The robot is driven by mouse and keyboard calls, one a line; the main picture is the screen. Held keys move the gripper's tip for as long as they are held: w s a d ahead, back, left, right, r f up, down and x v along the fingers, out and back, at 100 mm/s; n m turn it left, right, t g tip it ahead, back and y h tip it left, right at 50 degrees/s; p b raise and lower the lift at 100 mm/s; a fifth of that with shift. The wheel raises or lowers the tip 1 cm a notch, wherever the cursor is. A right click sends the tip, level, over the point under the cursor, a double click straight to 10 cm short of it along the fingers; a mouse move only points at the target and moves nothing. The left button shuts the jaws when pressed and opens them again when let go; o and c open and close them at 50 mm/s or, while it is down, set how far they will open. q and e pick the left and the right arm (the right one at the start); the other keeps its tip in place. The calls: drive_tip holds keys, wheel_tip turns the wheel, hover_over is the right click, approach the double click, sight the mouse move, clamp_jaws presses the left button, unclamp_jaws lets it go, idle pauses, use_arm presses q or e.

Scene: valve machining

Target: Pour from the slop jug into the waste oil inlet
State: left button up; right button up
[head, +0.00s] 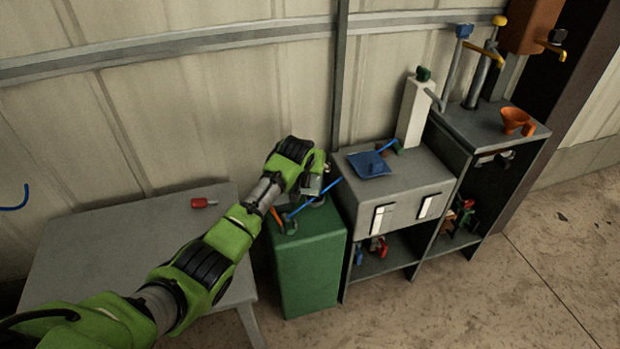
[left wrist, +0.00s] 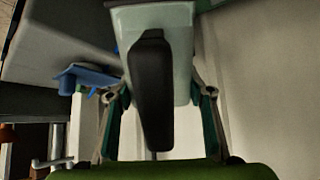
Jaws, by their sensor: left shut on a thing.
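My left gripper (head: 312,182) is above the green cabinet (head: 310,262). In the left wrist view my left gripper (left wrist: 157,95) is shut on the slop jug (left wrist: 182,50), a pale grey-green vessel. Its black handle (left wrist: 152,90) lies between the fingers. In the head view the arm and gripper hide most of the jug, so its tilt and any liquid are not clear. The waste oil inlet cannot be made out; the cabinet's top is partly hidden by the gripper. My right gripper is not in view.
A grey table (head: 120,245) with a red-handled item (head: 203,203) stands left. Right of the cabinet is a grey bench (head: 420,170) with a blue tray (head: 368,163) and white post (head: 412,115). An orange funnel (head: 514,120) sits farther right. Open floor lies in front.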

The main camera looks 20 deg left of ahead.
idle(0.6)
use_arm(q)
drive_tip(key=shift+w, duration=0.15)
drive_tip(key=shift+f+g, duration=0.2)
drive_tip(key=shift+g, duration=0.3)
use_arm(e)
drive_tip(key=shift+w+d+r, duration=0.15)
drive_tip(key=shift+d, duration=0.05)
use_arm(q)
drive_tip(key=shift+w+f+g+b, duration=0.2)
drive_tip(key=shift+g+b, duration=0.1)
drive_tip(key=shift+g, duration=0.3)
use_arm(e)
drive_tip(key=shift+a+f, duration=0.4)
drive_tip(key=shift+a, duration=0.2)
